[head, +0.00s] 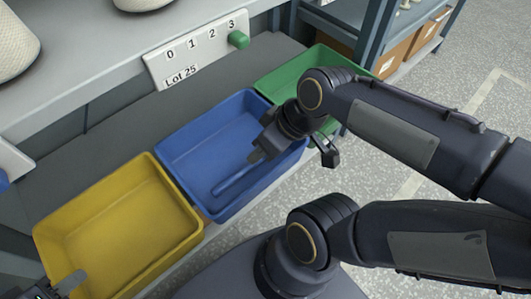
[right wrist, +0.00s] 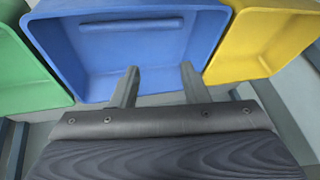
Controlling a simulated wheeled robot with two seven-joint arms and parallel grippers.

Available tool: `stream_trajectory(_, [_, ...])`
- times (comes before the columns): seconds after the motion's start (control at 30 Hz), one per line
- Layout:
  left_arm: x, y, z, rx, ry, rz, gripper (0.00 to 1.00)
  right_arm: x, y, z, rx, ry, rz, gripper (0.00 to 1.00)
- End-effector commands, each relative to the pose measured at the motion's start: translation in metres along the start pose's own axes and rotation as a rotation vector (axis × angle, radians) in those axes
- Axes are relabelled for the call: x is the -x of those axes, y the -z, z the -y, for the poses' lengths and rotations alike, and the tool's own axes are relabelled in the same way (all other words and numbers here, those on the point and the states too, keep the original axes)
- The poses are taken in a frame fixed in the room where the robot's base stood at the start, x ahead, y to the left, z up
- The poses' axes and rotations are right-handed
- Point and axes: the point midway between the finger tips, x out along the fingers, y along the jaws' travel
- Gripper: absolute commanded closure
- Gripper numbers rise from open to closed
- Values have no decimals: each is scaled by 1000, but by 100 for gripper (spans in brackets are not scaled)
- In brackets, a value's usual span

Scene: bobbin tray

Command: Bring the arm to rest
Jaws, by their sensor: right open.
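My right gripper (head: 291,157) is open and empty above the right part of the blue bin (head: 170,150). In the right wrist view its two fingers (right wrist: 158,75) stand apart with nothing between them, over the bin's edge (right wrist: 90,95). My left gripper (head: 68,283) shows only partly at the bottom left corner, by the yellow bin (head: 45,235); its jaws are not clear. A blue bar-like piece (head: 238,180) lies in the blue bin, and it also shows in the right wrist view (right wrist: 130,25).
A green bin (head: 275,85) stands right of the blue one and partly behind my right arm. A shelf above holds white spools (head: 15,45) and a sign reading "Lot 25" (head: 185,60) with a green peg (head: 238,39) by the 3. Open floor (head: 480,120) lies right.

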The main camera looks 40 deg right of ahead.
Motion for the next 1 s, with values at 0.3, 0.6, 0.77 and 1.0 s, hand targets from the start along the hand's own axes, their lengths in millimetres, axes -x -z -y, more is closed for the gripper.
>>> stream_trajectory(0.3, [0, 0, 0, 0, 0, 0, 64, 7, -16, 20, -363, 51, -122, 59])
stream_trajectory(0.6, [3, 2, -2, 0, 0, 0, 64, 10, -14, 20, -364, 50, -121, 59])
stream_trajectory(0.77, [26, 13, -12, 0, 0, 0, 64, 35, -2, 25, -364, 50, -121, 59])
stream_trajectory(1.0, [102, 52, -47, 0, 0, -1, 64, 117, 36, 42, -363, 50, -121, 59])
